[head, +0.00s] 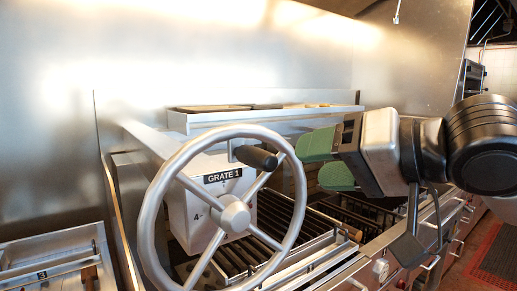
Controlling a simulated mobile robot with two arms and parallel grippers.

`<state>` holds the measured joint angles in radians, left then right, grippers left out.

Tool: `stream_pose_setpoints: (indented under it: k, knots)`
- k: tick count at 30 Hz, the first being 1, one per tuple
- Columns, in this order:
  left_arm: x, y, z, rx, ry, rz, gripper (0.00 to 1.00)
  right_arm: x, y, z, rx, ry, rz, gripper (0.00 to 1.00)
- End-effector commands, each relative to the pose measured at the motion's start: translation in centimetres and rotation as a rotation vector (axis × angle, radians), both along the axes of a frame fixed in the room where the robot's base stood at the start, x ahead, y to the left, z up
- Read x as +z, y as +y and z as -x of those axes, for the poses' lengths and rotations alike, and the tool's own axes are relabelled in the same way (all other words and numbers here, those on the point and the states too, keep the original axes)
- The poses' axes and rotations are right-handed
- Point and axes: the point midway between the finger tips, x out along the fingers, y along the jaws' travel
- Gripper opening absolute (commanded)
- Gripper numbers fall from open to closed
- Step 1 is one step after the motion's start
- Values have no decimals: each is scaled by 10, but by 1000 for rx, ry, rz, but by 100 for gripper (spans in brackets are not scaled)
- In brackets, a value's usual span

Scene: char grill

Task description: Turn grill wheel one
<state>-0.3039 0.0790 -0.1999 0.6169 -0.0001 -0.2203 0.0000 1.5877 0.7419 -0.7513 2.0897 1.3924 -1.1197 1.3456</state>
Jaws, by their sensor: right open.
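The grill wheel (158,192) is a large grey spoked ring in the middle of the head view, with a hub (234,214) at its centre. A black handle knob (256,157) sticks out at the upper right of its rim. A white box labelled "GRATE 1" (223,176) stands behind the wheel. My right gripper (318,162) comes in from the right, with two green fingers apart and pointing left. It is open and empty, to the right of the knob, with a gap showing in the picture. My left gripper is not in view.
Dark grill grates (272,222) lie behind and right of the wheel. A metal shelf (285,116) runs along the back, before a steel wall (215,60). Another unit marked "3" (60,268) is at lower left. A red-edged floor mat (497,258) lies at right.

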Motion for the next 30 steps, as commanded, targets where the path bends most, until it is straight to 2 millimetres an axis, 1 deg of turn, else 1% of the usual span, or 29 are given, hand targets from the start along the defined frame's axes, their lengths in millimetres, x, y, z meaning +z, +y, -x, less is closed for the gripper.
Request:
stream_pose_setpoints:
  k: [1, 3, 6, 8, 11, 22, 27, 30]
  knots:
    - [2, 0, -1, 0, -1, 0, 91, 11, -1, 11, 0, -2, 2, 55]
    - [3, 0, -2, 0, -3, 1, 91, 17, -1, 21, 2, 8, 3, 55]
    - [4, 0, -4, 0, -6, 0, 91, 21, 0, 28, 4, 17, 3, 55]
    - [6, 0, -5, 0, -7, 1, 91, 21, 2, 27, 5, 19, 2, 55]
    - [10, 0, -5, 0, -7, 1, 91, 19, 11, 20, 5, 21, 3, 55]
    - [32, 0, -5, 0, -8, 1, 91, 1, 63, -19, 7, 20, 2, 55]
    - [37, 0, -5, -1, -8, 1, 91, -5, 77, -31, 6, 18, 2, 55]
    - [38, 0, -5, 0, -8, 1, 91, -7, 80, -34, 4, 17, 1, 55]
